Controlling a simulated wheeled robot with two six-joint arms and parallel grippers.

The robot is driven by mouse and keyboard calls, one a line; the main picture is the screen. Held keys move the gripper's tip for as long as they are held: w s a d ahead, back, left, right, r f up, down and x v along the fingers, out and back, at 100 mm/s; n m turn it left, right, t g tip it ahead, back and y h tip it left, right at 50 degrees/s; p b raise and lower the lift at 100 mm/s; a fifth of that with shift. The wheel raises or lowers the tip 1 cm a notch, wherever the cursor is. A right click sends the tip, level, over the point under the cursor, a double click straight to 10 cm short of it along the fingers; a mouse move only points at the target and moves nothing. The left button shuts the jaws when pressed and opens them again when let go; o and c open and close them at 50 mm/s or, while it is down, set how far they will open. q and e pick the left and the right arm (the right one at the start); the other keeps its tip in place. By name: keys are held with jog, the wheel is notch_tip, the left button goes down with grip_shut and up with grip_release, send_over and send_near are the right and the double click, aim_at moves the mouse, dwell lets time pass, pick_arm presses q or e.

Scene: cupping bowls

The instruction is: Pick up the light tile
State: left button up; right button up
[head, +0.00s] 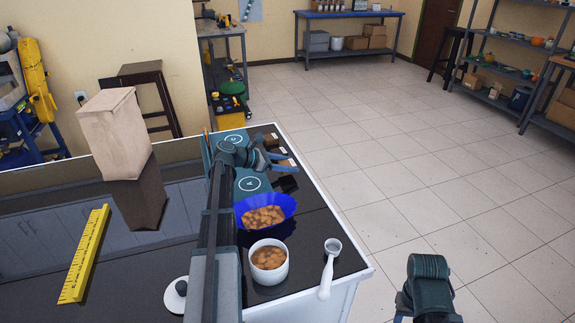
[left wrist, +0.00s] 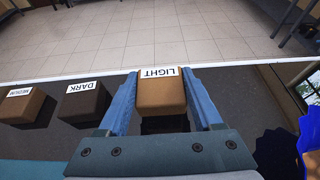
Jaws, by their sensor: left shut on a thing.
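The light tile (left wrist: 160,92) is a tan block with a white LIGHT label on its far edge, upside down in the left wrist view. My left gripper (left wrist: 164,98) is shut on it, with one blue finger on each side. In the head view, my left gripper (head: 276,159) is over the right side of the black table and partly covers the tile. A dark patch lies under the tile; I cannot tell how far it is above the table. The dark tile (left wrist: 84,102) and the medium tile (left wrist: 22,106) stand to its left.
A blue bowl of brown pieces (head: 264,217), a white cup (head: 269,262) and a white scoop (head: 328,270) stand near the table's right edge. A yellow ruler (head: 84,255) and a paper bag (head: 116,135) are at the left. A white lid (head: 176,294) lies in front.

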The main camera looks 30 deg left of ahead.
aim_at(288, 164)
pick_arm(q)
notch_tip(288, 164, up, 10)
jog(key=p, duration=0.8)
jog(key=shift+f, duration=0.3)
